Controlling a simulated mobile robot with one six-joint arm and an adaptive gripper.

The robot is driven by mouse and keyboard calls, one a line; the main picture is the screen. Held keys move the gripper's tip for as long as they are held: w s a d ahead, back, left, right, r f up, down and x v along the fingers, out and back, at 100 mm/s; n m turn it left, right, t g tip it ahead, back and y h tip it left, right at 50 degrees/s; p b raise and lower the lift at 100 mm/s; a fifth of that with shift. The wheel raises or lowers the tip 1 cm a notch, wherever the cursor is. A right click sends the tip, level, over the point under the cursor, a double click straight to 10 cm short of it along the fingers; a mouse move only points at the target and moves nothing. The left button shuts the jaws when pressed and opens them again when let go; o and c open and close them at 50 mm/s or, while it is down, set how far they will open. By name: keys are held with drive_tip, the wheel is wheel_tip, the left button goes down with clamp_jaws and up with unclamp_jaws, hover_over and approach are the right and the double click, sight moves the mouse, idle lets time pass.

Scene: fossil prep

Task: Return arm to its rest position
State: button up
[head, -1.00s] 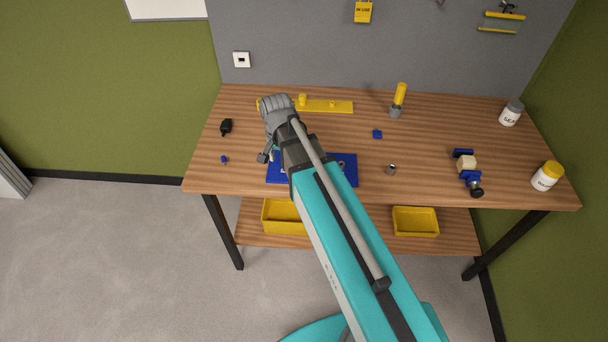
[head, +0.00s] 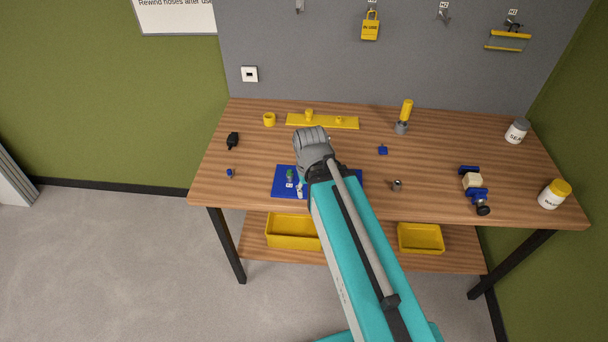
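My arm reaches from the lower right up over the front of the wooden workbench (head: 240,150). Its grey wrist hangs above the blue mat (head: 283,172) on the bench. My gripper's fingers are hidden behind the wrist and arm, so whether they are open or shut does not show. The arm covers the middle of the mat.
A yellow cup (head: 269,120) and a yellow bar (head: 345,123) lie behind the wrist. A yellow-handled tool (head: 405,112), a small vise (head: 473,184) and two jars (head: 516,132) stand to the right. Yellow bins (head: 421,238) sit on the lower shelf.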

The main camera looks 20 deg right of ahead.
drive_tip(key=shift+f+b, duration=1.8)
drive_tip(key=shift+f, duration=0.05)
